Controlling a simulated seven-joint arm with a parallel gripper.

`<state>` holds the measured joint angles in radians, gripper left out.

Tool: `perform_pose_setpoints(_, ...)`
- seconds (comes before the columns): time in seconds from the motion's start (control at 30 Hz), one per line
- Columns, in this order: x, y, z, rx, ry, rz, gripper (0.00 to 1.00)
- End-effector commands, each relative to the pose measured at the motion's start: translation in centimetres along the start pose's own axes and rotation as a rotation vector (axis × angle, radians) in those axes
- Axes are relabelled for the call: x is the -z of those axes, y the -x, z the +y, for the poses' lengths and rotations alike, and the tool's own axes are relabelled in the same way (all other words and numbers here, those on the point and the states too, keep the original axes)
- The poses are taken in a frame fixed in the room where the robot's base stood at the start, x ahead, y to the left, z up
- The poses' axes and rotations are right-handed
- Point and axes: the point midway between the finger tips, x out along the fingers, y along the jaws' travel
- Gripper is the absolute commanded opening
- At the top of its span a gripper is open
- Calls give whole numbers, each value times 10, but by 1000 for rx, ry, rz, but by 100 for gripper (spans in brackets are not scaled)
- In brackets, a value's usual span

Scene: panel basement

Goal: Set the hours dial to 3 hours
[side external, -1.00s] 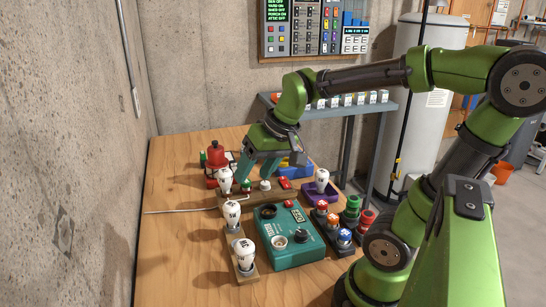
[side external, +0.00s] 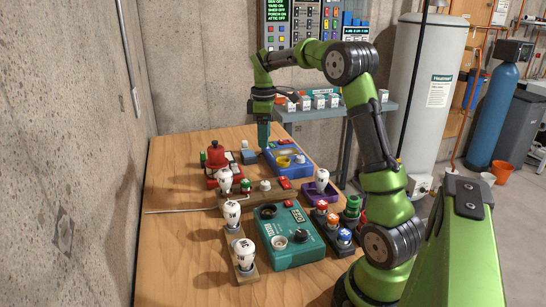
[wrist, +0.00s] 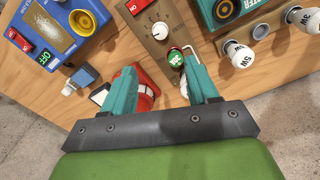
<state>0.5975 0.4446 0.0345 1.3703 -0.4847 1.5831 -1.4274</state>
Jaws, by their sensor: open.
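My gripper (side external: 264,135) points down over the back of the table, beside the far left end of a blue box (side external: 290,162). In the wrist view its two teal fingers (wrist: 158,65) are spread apart and hold nothing. I cannot read which dial is marked hours. A white dial (wrist: 160,30) with tick marks sits on a wooden board, beyond the fingertips; it also shows in the side view (side external: 265,185). The blue box has a dial with a yellow ring (side external: 283,162), also in the wrist view (wrist: 83,20), and a green OFF display (wrist: 43,57).
A red device (side external: 215,157) stands left of the gripper. A teal tester (side external: 290,240), a purple tray (side external: 320,193) and several white bulbs (side external: 243,250) stand nearer the camera. Bare wood lies along the table's left side.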

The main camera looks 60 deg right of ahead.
Motion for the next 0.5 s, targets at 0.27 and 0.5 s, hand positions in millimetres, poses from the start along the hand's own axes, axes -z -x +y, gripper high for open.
perform_pose_setpoints(0.27, 0, -58, -1, 5, -2, -2, 59)
perform_pose_setpoints(0.5, 0, -110, -1, 4, -2, -2, 59)
